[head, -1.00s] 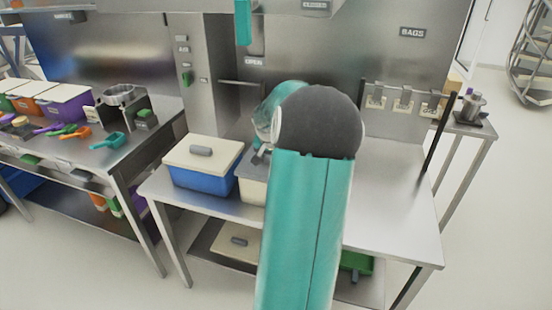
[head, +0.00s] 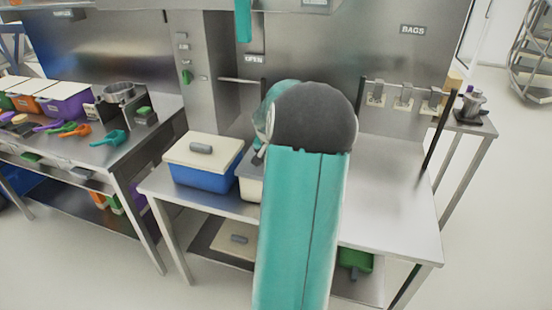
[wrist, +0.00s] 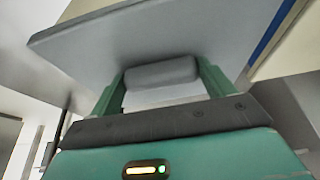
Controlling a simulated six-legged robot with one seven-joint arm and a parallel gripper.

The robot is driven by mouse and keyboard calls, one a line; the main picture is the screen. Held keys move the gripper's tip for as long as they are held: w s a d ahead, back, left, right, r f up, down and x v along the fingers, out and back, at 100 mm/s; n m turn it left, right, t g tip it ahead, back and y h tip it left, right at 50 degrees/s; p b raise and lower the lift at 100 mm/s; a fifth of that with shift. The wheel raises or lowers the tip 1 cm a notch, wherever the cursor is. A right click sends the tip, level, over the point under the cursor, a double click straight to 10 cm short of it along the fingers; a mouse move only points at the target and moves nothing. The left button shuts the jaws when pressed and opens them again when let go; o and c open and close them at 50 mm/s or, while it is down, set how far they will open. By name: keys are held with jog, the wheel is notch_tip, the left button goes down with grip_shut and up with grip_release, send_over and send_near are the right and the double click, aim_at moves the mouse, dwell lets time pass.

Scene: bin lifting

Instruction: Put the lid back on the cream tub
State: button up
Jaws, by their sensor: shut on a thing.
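The cream tub (head: 249,188) stands on the bench just right of the blue tub, mostly hidden behind my arm in the head view. In the wrist view, my gripper (wrist: 161,85) has one finger on each side of a grey handle (wrist: 160,72). The handle belongs to a broad flat lid (wrist: 150,40), pale and shaded. My gripper is shut on this handle. In the head view a dark bit of my gripper (head: 258,157) shows above the tub; the held lid is hidden there. I cannot tell whether the lid touches the tub's rim.
The blue tub (head: 203,178) with its cream lid (head: 203,151) stands close on the left. A cream lid with a grey handle (head: 236,243) and a green container (head: 354,260) are on the lower shelf. The bench (head: 395,205) is clear to the right. A rail with hooks (head: 405,97) stands behind.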

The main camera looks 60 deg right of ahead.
jog(key=shift+f, duration=0.15)
dwell(0.7)
jog(key=o, duration=1)
jog(key=shift+r, duration=3.5)
grip_shut()
jog(key=shift+f, duration=1.35)
